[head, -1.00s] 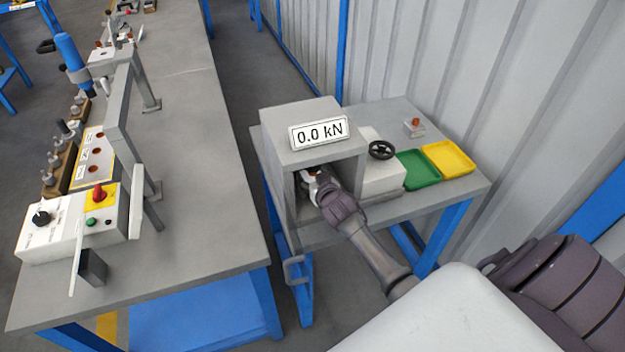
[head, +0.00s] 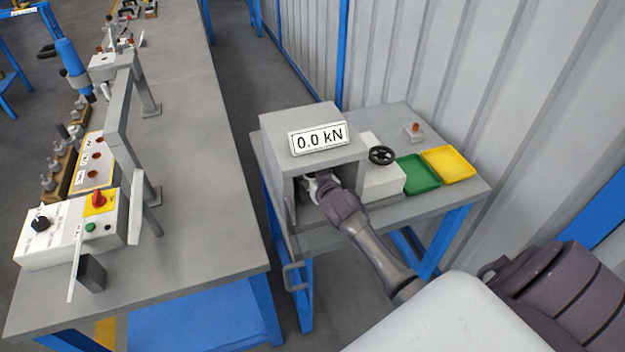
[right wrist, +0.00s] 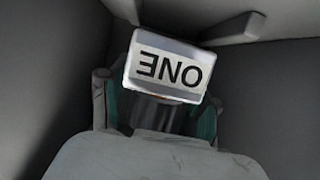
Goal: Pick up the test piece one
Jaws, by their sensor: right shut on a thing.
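The test piece one (right wrist: 166,67), a pale block with the label "ONE" upside down, sits between the fingers of my right gripper in the right wrist view. My right gripper (head: 320,186) is shut on it, inside the opening of the grey press housing (head: 283,165) with the "0.0 kN" display (head: 318,138). In the head view the piece is hidden by the gripper and the housing. In the right wrist view I cannot tell whether the piece touches the housing floor. My left gripper is not in view.
Right of the housing are a white unit with a black handwheel (head: 381,155), a green tray (head: 418,174), a yellow tray (head: 448,164) and a small block with a copper-coloured top (head: 414,130). A long grey bench (head: 205,200) with control boxes stands on the left.

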